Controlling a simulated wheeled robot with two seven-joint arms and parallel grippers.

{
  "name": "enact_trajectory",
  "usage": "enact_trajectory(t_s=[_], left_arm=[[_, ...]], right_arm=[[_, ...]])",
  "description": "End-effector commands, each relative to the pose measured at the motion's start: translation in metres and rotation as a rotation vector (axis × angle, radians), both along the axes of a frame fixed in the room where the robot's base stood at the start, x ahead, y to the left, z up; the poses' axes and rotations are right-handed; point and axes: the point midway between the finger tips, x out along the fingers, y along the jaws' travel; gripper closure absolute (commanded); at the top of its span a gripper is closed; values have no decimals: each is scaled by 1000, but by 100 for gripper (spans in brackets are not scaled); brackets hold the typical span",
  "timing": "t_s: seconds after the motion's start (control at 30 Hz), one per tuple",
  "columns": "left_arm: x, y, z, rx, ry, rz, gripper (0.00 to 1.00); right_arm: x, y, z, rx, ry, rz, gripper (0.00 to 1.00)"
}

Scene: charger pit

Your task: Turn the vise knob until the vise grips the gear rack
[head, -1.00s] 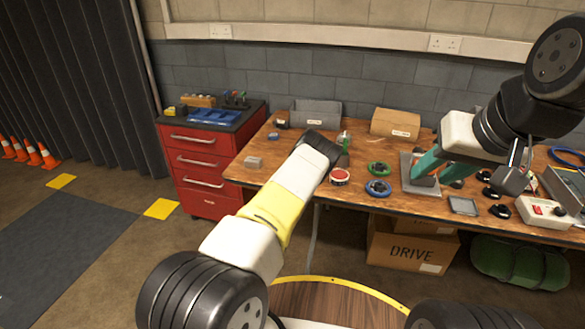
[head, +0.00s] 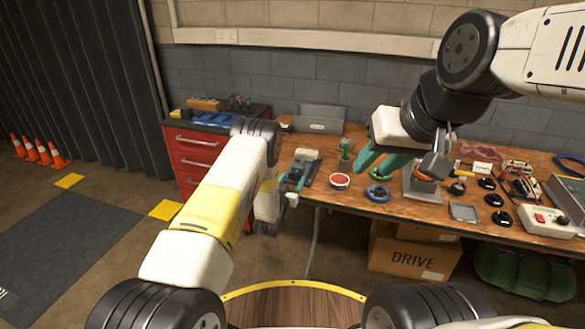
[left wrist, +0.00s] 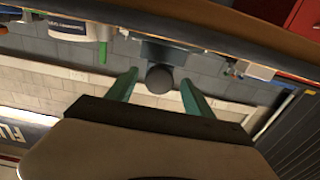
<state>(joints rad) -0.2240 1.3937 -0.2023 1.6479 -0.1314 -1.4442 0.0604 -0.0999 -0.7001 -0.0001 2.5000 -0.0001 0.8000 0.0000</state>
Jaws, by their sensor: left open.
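The vise (head: 308,172) is a dark body on the left part of the workbench, with a pale block (head: 306,154) at its far end. I cannot tell whether that block is the gear rack. My left gripper (head: 287,183) is at the bench's front left edge, on the near side of the vise. In the left wrist view, the dark round knob (left wrist: 160,77) sits between the open teal fingers of the gripper (left wrist: 158,88), with a visible gap on each side. My right gripper (head: 380,161) hangs over the bench right of the vise, its teal fingers apart and empty.
A red drawer cabinet (head: 190,155) is left of the bench. A grey bin (head: 321,119) stands at the back.

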Motion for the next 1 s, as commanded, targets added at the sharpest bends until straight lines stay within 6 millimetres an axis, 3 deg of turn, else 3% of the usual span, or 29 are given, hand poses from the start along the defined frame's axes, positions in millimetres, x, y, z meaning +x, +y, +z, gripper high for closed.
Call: enact_trajectory(t_s=[0.2, 0.5, 0.8, 0.83, 1.0], left_arm=[[22, -7, 0, 1, -1, 0, 39], [25, -8, 0, 1, 1, 1, 39], [24, -7, 0, 1, 0, 1, 96], [24, -7, 0, 1, 0, 1, 100], [25, -7, 0, 10, -3, 1, 100]], right_arm=[[0, 0, 0, 0, 0, 0, 64], [0, 0, 0, 0, 0, 0, 64], [0, 0, 0, 0, 0, 0, 64], [0, 0, 0, 0, 0, 0, 64], [0, 0, 0, 0, 0, 0, 64]])
